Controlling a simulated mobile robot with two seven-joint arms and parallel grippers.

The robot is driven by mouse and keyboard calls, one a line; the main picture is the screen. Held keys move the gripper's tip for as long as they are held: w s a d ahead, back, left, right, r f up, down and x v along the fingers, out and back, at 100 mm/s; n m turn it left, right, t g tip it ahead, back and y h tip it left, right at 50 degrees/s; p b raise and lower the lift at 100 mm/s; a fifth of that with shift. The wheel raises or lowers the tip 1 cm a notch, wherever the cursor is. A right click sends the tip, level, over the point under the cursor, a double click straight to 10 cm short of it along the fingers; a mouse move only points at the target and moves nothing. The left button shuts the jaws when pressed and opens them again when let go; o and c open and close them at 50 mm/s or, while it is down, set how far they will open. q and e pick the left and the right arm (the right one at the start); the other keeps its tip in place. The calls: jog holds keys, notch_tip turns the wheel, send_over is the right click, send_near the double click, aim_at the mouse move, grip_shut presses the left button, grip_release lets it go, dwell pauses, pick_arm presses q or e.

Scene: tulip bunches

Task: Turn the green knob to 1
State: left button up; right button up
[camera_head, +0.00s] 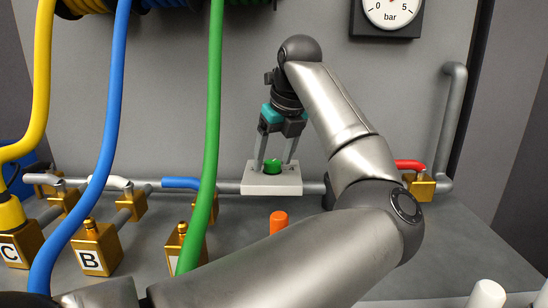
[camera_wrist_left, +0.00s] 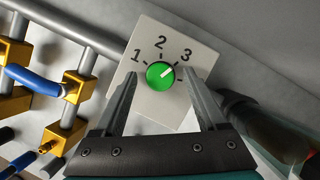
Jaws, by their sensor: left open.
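The round green knob (camera_head: 272,166) sits on a pale square plate (camera_head: 257,187) on the pipe at the back wall. In the left wrist view the plate (camera_wrist_left: 150,105) carries the numbers 1, 2 and 3. The knob's white pointer (camera_wrist_left: 167,71) is turned up and right, toward 3. My left gripper (camera_head: 273,160) is open, pointing down over the plate. Its fingers (camera_wrist_left: 160,80) stand on either side of the knob, with visible gaps to it. My right gripper is in neither view.
Yellow, blue (camera_head: 112,110) and green (camera_head: 213,110) hoses hang at the left, beside brass valve blocks (camera_head: 95,245) lettered B and C. An orange cap (camera_head: 278,220) stands in front of the plate. A pressure gauge (camera_head: 388,14) is on the wall.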

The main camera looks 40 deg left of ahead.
pick_arm(q)
jog(key=shift+c, duration=0.2)
grip_shut()
dwell(0.3)
